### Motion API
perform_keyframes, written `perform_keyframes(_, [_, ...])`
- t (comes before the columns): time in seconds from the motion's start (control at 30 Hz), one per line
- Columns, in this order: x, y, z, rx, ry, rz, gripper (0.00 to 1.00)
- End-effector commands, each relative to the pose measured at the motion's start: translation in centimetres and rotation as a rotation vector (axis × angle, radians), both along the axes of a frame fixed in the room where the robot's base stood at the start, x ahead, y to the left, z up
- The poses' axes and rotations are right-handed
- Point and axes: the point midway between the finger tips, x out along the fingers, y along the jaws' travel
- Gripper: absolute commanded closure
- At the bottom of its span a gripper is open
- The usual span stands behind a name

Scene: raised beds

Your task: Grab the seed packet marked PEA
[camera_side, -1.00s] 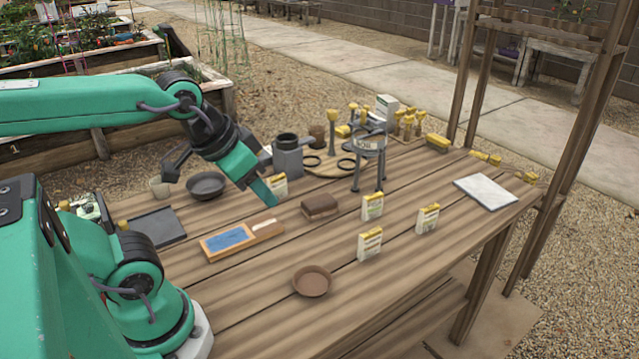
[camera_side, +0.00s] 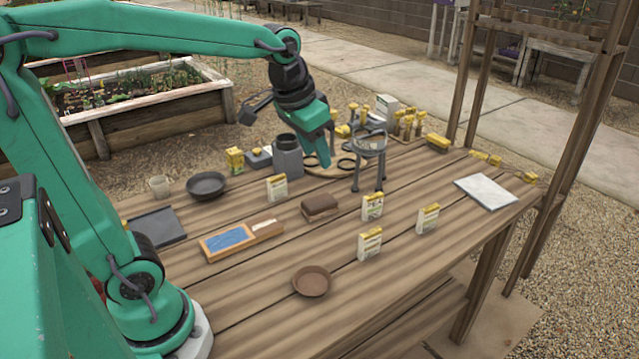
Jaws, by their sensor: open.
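Several small white seed packets with yellow tops stand upright on the wooden table. One right of centre (camera_side: 372,207) has a label that seems to read PEA, but the print is too small to be sure. Other packets stand in front of it (camera_side: 370,244), to its right (camera_side: 428,219) and to its left (camera_side: 277,188); I cannot read their labels. My gripper (camera_side: 287,143) is open and empty, above the far part of the table, up and left of the possible PEA packet and apart from it. Its teal finger hangs near the grey canister.
A grey canister (camera_side: 287,158) and a small stand on legs (camera_side: 369,144) are near my gripper. A brown block (camera_side: 320,208), a brown saucer (camera_side: 312,282) and a blue-faced tray (camera_side: 229,240) lie nearer. The front right tabletop is clear.

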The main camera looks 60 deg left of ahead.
Motion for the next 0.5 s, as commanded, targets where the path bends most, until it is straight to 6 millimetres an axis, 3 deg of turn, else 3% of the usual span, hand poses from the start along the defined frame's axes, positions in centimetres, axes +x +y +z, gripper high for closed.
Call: perform_keyframes(0.5, [10.5, 1.9, -3.7, 0.008, 0.133, -0.029, 0.58])
